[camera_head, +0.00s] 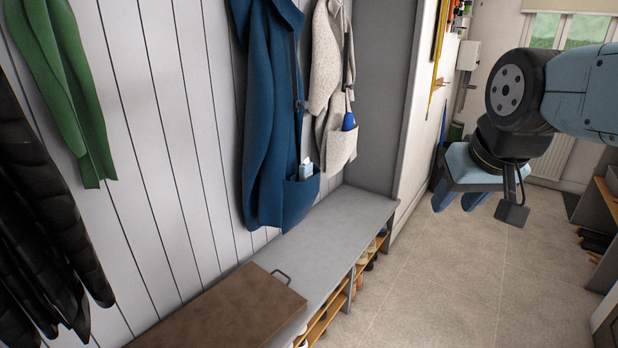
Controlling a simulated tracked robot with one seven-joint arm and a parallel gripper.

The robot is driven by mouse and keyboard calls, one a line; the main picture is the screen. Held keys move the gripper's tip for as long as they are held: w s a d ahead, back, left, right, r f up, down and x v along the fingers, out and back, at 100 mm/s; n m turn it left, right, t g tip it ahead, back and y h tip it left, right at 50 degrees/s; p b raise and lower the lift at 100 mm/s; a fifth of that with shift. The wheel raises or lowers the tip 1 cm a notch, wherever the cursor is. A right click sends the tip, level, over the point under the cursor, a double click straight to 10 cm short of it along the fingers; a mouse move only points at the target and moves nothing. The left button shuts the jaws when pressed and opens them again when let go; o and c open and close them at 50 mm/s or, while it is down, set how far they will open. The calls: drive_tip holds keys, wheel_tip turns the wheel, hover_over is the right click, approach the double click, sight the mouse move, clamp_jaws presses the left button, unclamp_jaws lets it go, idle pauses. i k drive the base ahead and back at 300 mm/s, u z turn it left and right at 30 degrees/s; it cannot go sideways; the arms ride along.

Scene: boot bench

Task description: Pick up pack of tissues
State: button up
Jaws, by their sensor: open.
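A small white and pale blue pack, which looks like the pack of tissues (306,169), sticks up out of the pocket of a blue coat (268,110). Its lower part is hidden in the pocket. The coat hangs on the panelled wall above the bench. My gripper (458,204) is at the right, over the open floor, well apart from the coat.
A grey bench (335,232) with shoe shelves runs below the coats. A brown lid (225,310) with a handle lies on its near end. A pale coat (328,75) with a blue item (348,121) in its pocket hangs beside. The tiled floor (440,290) is clear.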

sight(306, 169)
drive_tip(key=i, duration=0.85)
drive_tip(key=u, duration=0.05)
